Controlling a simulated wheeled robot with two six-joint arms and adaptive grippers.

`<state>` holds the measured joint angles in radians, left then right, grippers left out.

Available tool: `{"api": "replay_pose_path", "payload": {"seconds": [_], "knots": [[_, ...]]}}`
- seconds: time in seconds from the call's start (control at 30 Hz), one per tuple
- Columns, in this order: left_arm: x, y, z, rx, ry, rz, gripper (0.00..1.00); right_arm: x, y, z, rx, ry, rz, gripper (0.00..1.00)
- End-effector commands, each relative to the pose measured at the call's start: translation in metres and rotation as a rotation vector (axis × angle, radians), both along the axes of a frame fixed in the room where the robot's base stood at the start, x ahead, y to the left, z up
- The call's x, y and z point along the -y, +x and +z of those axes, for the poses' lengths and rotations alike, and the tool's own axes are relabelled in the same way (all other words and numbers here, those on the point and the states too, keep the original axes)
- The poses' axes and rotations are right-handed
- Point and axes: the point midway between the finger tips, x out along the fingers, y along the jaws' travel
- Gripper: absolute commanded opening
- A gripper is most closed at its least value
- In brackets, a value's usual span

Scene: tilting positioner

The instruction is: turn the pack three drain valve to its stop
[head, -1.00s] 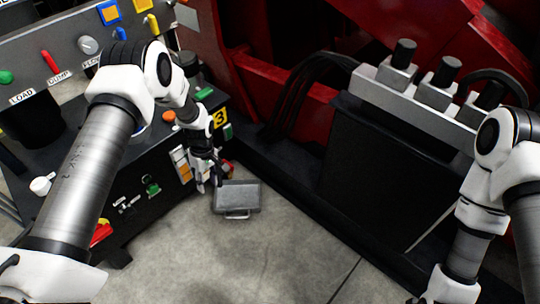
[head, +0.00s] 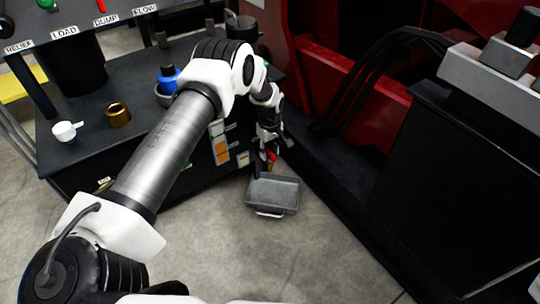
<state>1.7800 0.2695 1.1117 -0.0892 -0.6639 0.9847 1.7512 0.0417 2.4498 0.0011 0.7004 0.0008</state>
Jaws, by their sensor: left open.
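My left gripper (head: 268,165) hangs pointing down at the right end of the dark bench, above the back edge of a grey metal tray (head: 273,210) on the floor. It is open. A small red part (head: 272,154), possibly the drain valve's handle, shows right beside the fingers. The gripper and wrist cover most of it, so I cannot tell whether they touch. The rest of the valve and the pack number are hidden behind my left arm. My right gripper is out of view.
The bench (head: 95,150) carries a white cup (head: 66,131), a brass ring (head: 118,114) and a blue-capped item (head: 169,79). A red frame (head: 375,110) and a black block (head: 450,190) stand on the right. The floor in front of the tray is clear.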

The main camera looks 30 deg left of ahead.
Motion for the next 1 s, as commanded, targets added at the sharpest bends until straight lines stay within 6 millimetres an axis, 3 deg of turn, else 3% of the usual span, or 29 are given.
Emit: {"api": "replay_pose_path", "payload": {"seconds": [0.23,0.33,0.37,0.77,1.0], "knots": [[0.0001,0.0005,-0.0019,0.001,0.000,0.000,0.41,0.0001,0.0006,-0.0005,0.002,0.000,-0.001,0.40],[0.0002,0.0005,-0.0019,0.001,0.000,0.000,0.05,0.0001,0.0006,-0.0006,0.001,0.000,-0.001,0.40],[0.0002,0.0004,-0.0019,0.001,0.000,0.000,0.00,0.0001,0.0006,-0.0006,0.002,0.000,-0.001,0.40],[0.0002,0.0004,-0.0015,0.001,0.000,-0.021,0.00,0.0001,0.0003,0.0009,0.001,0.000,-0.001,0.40],[0.0002,0.0001,-0.0007,0.000,0.001,-0.117,0.00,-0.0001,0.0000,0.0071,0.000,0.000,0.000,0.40]]}}
